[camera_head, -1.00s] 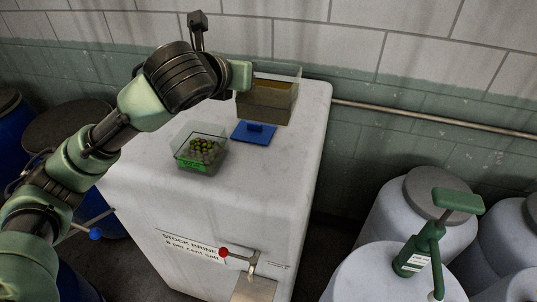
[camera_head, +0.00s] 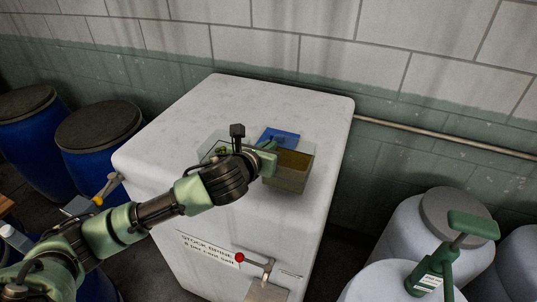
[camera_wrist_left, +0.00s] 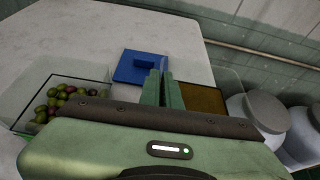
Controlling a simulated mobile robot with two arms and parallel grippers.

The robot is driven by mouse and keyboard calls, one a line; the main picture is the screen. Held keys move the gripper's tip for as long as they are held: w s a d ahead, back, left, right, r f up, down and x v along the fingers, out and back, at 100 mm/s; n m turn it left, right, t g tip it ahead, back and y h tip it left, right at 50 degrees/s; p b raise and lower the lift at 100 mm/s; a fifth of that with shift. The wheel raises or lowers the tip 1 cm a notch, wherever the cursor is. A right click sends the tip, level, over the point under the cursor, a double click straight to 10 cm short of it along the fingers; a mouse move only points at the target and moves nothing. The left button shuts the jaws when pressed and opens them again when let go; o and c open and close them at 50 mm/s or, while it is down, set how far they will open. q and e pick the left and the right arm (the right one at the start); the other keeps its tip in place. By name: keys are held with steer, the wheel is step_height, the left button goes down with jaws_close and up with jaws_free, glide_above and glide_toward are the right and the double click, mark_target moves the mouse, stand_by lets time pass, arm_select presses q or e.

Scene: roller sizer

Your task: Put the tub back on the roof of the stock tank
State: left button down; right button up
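A clear tub with brown contents (camera_head: 289,172) is over the front right part of the white stock tank's roof (camera_head: 200,108). My left gripper (camera_head: 269,147) reaches the tub's left wall. In the left wrist view the two green fingers (camera_wrist_left: 163,82) are close together on a thin clear wall, with the brown contents (camera_wrist_left: 203,98) to their right. I cannot tell whether the tub's base touches the roof. A second clear tub, of olives (camera_wrist_left: 65,100), stands left of the gripper; in the head view the arm partly hides it. My right gripper is not in view.
A blue square lid (camera_head: 280,137) lies on the roof behind the brown tub. A red-knobbed tap (camera_head: 260,265) sticks out of the tank's front. Blue drums (camera_head: 95,165) stand at left, pale drums (camera_head: 440,225) at right. The roof's back left is clear.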

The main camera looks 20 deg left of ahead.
arm_select(q)
steer(key=shift+w+f, duration=0.1)
steer(key=shift+f, duration=1.3)
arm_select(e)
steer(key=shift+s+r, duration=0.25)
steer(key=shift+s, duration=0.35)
arm_select(q)
steer(key=c, duration=1.6)
jaws_free()
steer(key=shift+f, duration=0.2)
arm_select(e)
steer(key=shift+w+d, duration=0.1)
arm_select(q)
steer(key=shift+s+r, duration=0.1)
steer(key=shift+s, duration=0.15)
